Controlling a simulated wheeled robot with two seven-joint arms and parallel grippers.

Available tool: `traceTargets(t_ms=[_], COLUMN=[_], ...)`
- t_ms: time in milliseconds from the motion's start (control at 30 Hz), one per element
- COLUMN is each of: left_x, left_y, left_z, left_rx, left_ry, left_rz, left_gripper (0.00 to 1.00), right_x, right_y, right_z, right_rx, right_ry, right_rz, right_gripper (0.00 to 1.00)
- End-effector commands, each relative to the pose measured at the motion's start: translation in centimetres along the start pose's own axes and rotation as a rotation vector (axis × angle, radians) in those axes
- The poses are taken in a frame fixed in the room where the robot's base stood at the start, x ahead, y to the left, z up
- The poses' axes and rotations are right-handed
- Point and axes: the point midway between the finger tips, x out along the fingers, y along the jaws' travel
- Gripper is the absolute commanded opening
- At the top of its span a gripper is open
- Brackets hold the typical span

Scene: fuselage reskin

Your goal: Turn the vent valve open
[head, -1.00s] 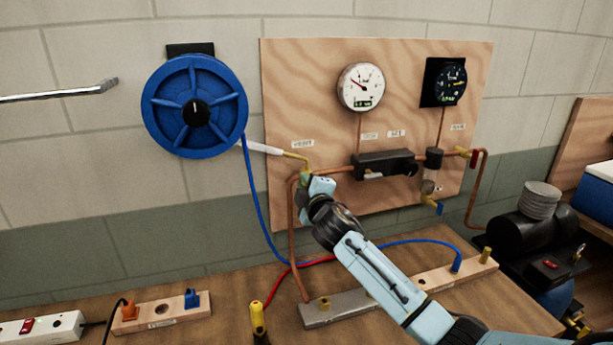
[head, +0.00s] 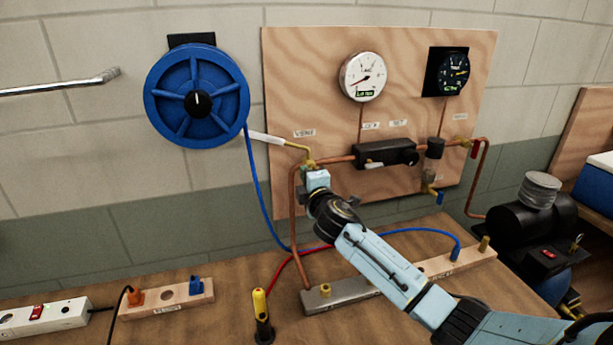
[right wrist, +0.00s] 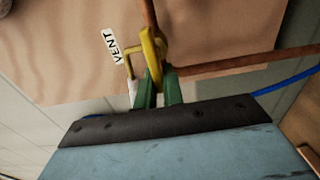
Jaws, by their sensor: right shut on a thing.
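The vent valve (head: 310,163) is a brass fitting on the copper pipe at the wooden panel's left edge, below the VENT label (head: 304,133). A brass rod with a white sleeve (head: 266,138) runs from it to the left. My right gripper (head: 316,174) is at the valve from below. In the right wrist view, its green fingers (right wrist: 158,88) are close together at the lower end of the brass valve (right wrist: 152,48), shut on it. The exact contact is hidden between the fingers. The white sleeve (right wrist: 132,88) shows beside the left finger. My left gripper is out of view.
A blue hose reel (head: 196,96) hangs left of the panel. A white gauge (head: 362,76), a dark gauge (head: 449,71) and a black manifold (head: 386,153) are on the panel. A yellow-topped tool (head: 261,315) stands on the bench; a black compressor (head: 530,215) is right.

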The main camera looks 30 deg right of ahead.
Motion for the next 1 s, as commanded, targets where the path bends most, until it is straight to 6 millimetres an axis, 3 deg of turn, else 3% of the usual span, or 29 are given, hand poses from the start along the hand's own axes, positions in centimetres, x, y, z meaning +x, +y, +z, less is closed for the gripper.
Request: traceTargets(t_ms=[100, 133, 300, 667, 867, 1000], left_x=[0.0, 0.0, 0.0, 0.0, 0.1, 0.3], left_y=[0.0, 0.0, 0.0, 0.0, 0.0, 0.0], left_z=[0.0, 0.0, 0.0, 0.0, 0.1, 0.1], left_rx=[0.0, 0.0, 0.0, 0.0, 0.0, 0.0], left_ry=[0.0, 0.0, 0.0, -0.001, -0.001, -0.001], left_rz=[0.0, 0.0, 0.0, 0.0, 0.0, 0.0], left_gripper=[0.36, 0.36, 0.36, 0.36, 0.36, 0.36], right_x=[0.0, 0.0, 0.0, -0.4, -2.7, -5.3], right_y=[0.0, 0.0, 0.0, 0.0, -0.1, -0.1], right_z=[0.0, 0.0, 0.0, 0.0, 0.0, 0.0], right_rx=[-0.004, -0.004, -0.002, -0.001, -0.002, -0.003], right_ry=[-0.001, -0.001, -0.001, 0.0, 0.001, 0.002], right_rz=[0.0, 0.0, 0.0, 0.0, 0.0, -0.001], right_gripper=[0.0, 0.1, 0.31, 0.31, 0.31, 0.31])
